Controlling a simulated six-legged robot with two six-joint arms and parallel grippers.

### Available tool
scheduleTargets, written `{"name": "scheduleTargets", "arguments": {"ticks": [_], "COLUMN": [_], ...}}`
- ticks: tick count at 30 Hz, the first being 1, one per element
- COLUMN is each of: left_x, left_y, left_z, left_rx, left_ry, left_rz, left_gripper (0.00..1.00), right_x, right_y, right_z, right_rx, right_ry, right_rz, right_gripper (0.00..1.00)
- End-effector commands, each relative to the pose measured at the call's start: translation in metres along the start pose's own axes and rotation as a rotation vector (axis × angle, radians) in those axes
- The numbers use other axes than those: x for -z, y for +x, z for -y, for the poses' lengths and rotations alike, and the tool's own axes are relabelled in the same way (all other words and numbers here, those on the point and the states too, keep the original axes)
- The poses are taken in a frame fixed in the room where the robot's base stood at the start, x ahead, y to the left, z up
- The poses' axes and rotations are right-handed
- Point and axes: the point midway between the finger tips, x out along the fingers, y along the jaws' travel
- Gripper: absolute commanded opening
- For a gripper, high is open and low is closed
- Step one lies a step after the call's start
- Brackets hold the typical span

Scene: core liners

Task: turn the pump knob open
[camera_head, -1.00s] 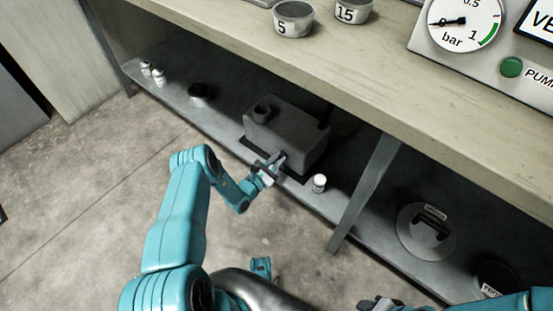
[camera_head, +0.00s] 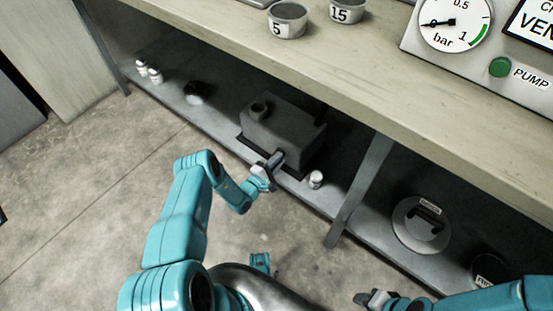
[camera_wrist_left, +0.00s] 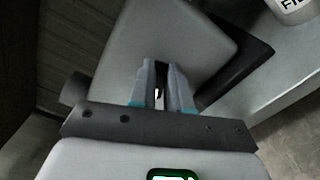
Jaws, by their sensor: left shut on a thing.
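The pump is a dark grey box (camera_head: 285,128) with a short round port on top, on the low shelf under the bench. My left gripper (camera_head: 275,161) is at its front face. In the left wrist view the left fingers (camera_wrist_left: 161,85) are close together on a small dark piece between them, which I take to be the pump knob (camera_wrist_left: 158,93). The fingers hide most of it, so its angle cannot be told. The pump's grey face (camera_wrist_left: 190,35) lies just beyond. My right gripper (camera_head: 371,299) is low in the head view, away from the pump; its jaws are unclear.
A small white jar (camera_head: 316,180) stands just right of the pump. A slanted shelf leg (camera_head: 357,190) and a round lidded item (camera_head: 421,224) are further right. The bench edge (camera_head: 260,72) overhangs the shelf. A gauge (camera_head: 453,22) and green button (camera_head: 500,68) are above.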

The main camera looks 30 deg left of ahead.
Motion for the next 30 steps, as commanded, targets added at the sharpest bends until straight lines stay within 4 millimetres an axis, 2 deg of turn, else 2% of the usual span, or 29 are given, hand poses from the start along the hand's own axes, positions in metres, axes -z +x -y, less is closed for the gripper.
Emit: {"name": "scheduleTargets", "arguments": {"ticks": [6,15,30], "left_x": [0.0009,0.002,0.0033], "left_y": [-0.0012,-0.0015,-0.0014], "left_z": [0.0039,0.0073,0.0083], "left_rx": [0.002,0.002,0.002], "left_ry": [0.174,0.342,0.417], "left_rz": [-0.003,-0.003,-0.005], "left_gripper": [0.0,0.0,0.0], "right_x": [-0.0008,-0.0013,-0.0016], "right_y": [-0.0027,-0.0045,-0.005], "right_z": [0.0015,0.0025,0.0028], "right_rx": [0.0,0.0,0.0], "right_ry": [-0.002,-0.003,-0.004], "right_rz": [0.002,0.003,0.004], "right_gripper": [0.43,0.43,0.43]}}
